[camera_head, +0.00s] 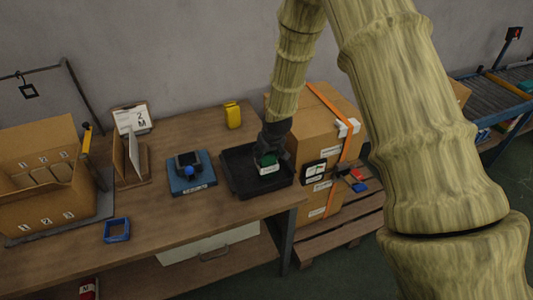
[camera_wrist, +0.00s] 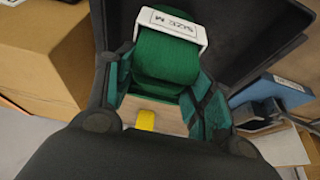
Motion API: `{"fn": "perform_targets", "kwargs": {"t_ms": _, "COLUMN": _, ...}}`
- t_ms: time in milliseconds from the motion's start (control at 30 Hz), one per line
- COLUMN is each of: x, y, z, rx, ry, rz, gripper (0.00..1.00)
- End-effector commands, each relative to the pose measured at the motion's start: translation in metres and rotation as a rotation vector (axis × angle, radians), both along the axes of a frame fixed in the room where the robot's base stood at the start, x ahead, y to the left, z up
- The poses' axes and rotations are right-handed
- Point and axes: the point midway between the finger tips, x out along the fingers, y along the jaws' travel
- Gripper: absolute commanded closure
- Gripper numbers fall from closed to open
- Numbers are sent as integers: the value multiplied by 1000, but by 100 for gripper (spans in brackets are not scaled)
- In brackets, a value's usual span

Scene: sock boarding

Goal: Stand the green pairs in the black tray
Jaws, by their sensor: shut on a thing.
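A green sock pair (camera_head: 267,161) with a white band is between the fingers of my gripper (camera_head: 270,152), at the right part of the black tray (camera_head: 236,184). In the wrist view my gripper (camera_wrist: 160,92) is shut on the green pair (camera_wrist: 166,58), whose white band reads SIZE M. The black tray (camera_wrist: 262,28) shows behind it there. The pair looks roughly upright; I cannot tell whether it touches the tray floor. The rest of the tray looks empty. No other green pair is clearly seen.
A blue stand (camera_head: 192,185) is left of the tray, and a blue square frame (camera_head: 117,230) lies near the front edge. A carton (camera_head: 40,190) with numbered compartments stands far left. A yellow object (camera_head: 232,114) is behind. A strapped box (camera_head: 310,125) stands close right.

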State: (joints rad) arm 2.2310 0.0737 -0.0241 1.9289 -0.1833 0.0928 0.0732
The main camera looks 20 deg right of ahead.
Motion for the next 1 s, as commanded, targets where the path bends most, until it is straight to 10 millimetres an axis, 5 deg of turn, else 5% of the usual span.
{"fn": "perform_targets", "kwargs": {"t_ms": 133, "x": 0, "y": 0, "z": -3, "rx": 0, "ry": 0, "rz": 0, "gripper": 87}}
{"fn": "perform_targets", "kwargs": {"t_ms": 167, "x": 0, "y": 0, "z": -3, "rx": 0, "ry": 0, "rz": 0, "gripper": 43}}
{"fn": "perform_targets", "kwargs": {"t_ms": 267, "x": 0, "y": 0, "z": -2, "rx": 0, "ry": 0, "rz": 0, "gripper": 25}}
{"fn": "perform_targets", "kwargs": {"t_ms": 733, "x": -1, "y": 0, "z": 3, "rx": 0, "ry": 0, "rz": 0, "gripper": 25}}
{"fn": "perform_targets", "kwargs": {"t_ms": 1000, "x": -10, "y": 0, "z": 25, "rx": 0, "ry": -2, "rz": -1, "gripper": 25}}
